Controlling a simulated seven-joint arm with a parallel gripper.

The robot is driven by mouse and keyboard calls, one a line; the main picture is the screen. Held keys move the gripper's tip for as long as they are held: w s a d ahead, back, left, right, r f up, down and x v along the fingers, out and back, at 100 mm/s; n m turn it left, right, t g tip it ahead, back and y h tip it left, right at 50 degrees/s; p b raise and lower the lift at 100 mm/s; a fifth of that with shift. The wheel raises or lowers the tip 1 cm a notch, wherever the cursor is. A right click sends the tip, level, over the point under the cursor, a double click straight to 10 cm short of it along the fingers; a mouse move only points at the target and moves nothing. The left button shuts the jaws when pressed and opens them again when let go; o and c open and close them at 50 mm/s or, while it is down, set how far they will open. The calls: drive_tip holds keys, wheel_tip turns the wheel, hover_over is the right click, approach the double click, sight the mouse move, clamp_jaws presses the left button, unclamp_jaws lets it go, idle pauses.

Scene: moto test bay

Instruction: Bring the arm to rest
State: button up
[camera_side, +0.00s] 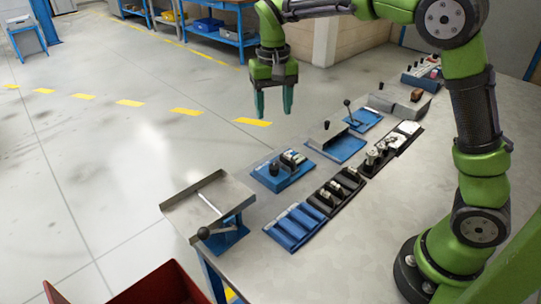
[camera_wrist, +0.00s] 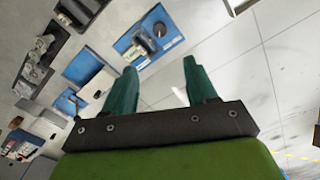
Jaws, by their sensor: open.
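My gripper (camera_side: 273,101) hangs above the far edge of the work table in the side view, with its two teal fingers pointing down and apart. It is open, and nothing shows between the fingers. In the wrist view the gripper (camera_wrist: 160,85) also shows spread fingers with only grey floor between them. It is clear of the table and touches nothing that I can see. My green arm arches over from its base at the right of the table.
The table (camera_side: 385,205) carries a metal tray (camera_side: 185,208) on a blue stand, a blue fixture (camera_side: 270,178) with parts, a blue ribbed tray (camera_side: 294,228), black part trays (camera_side: 335,193) and a lever fixture (camera_side: 362,120). A red bin (camera_side: 160,285) stands at front left. Open floor lies left.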

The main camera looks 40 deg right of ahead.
drive_tip(key=s+r+n+t+y, duration=0.1)
drive_tip(key=s+t, duration=0.6)
drive_tip(key=s, duration=1.4)
wheel_tip(320, 180, up, 2)
drive_tip(key=shift+a+r+n+y, duration=0.15)
drive_tip(key=shift+n+y, duration=0.15)
drive_tip(key=shift+y, duration=0.3)
drive_tip(key=shift+c, duration=0.2)
drive_tip(key=shift+c, duration=1.3)
